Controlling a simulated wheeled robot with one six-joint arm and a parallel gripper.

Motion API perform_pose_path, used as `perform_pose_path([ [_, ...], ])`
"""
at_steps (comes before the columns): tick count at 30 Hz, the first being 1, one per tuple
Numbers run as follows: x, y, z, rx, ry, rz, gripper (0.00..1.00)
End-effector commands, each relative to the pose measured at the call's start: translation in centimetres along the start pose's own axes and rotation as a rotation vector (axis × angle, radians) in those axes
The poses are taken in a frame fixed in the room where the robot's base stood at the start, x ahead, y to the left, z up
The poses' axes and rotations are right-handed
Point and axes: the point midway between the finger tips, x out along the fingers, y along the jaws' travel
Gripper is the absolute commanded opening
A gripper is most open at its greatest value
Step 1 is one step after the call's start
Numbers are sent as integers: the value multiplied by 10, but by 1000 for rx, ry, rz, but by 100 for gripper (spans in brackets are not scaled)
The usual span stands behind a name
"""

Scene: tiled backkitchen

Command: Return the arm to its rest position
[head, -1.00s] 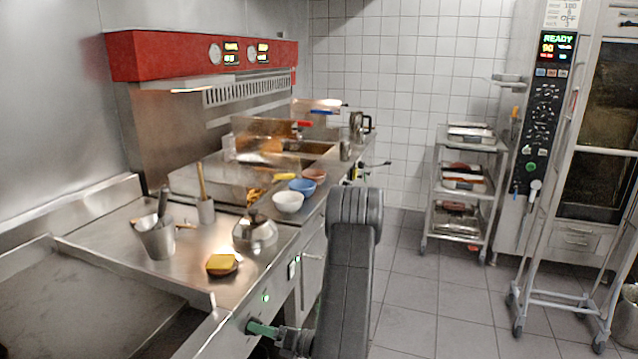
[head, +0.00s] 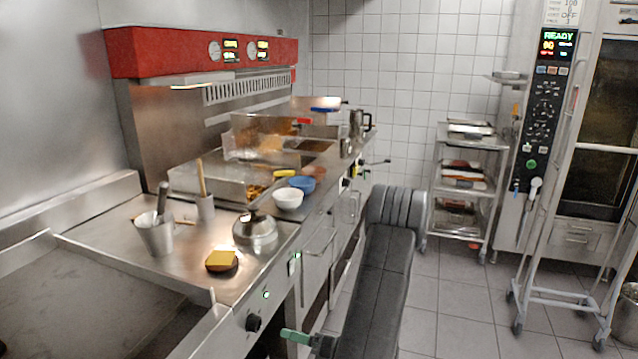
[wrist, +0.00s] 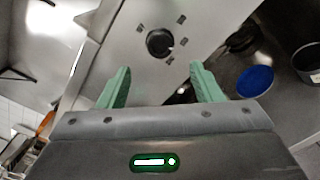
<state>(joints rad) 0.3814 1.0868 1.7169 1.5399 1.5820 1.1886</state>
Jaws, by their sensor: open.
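My arm (head: 375,285) rises in the lower middle of the head view, in front of the counter's front edge. My gripper shows at the bottom of the head view, where one green finger (head: 296,337) is visible and the rest is hidden or out of frame. In the wrist view both green fingers of my gripper (wrist: 160,68) stand wide apart with nothing between them. A black knob (wrist: 160,43) on a steel panel shows beyond the fingertips. The fingers appear empty and apart from the counter.
The steel counter holds a yellow-topped item (head: 221,260), a kettle (head: 256,234), a metal container (head: 155,236), a white bowl (head: 289,199) and a blue bowl (head: 302,184). A trolley (head: 462,190) and a rack (head: 560,298) stand right. Tiled floor (head: 455,290) right of my arm is clear.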

Motion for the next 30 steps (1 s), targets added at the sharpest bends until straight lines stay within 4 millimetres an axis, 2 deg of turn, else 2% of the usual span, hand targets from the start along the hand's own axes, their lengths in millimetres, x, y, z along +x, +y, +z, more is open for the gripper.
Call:
perform_pose_path([
  [3, -21, -1, 0, 0, -3, -3, 59],
  [9, -51, -1, 0, 0, -2, -3, 59],
  [30, 72, 1, 0, -1, 4, 2, 59],
])
